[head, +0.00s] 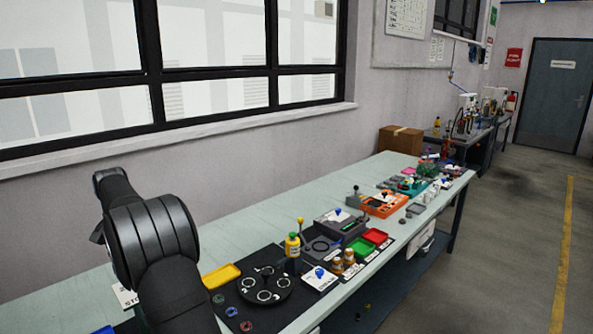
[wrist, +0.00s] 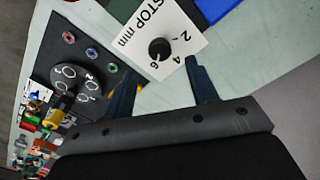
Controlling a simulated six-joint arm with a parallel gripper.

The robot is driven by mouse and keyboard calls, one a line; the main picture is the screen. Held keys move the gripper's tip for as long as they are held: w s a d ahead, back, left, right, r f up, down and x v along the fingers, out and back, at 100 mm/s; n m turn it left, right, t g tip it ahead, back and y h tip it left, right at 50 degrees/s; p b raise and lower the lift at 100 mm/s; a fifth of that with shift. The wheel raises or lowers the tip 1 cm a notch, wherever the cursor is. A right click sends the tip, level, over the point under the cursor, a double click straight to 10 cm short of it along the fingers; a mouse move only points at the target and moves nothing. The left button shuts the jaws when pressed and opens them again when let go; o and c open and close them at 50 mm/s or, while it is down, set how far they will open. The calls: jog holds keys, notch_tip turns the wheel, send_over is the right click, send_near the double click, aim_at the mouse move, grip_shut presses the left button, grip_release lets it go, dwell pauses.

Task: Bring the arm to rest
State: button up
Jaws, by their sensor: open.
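My arm (head: 152,240) rises at the left of the head view, bent over the near end of the bench. The gripper itself is hidden there behind the arm. In the wrist view my gripper (wrist: 162,80) is open, with its two dark fingers apart and nothing between them. Beyond the fingertips lies a white card (wrist: 165,28) marked "STOP mm" with a black knob (wrist: 160,49) on it. The fingers appear apart from the knob; the height above the card is hard to tell.
A black mat (head: 228,304) holds a round dark plate with numbered rings (head: 264,289) and several small coloured rings. A window wall runs behind the bench.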

notch_tip(320, 180, up, 12)
notch_tip(320, 180, down, 18)
jog(key=shift+r, duration=0.1)
jog(key=n, duration=1.3)
jog(key=shift+n, duration=1.9)
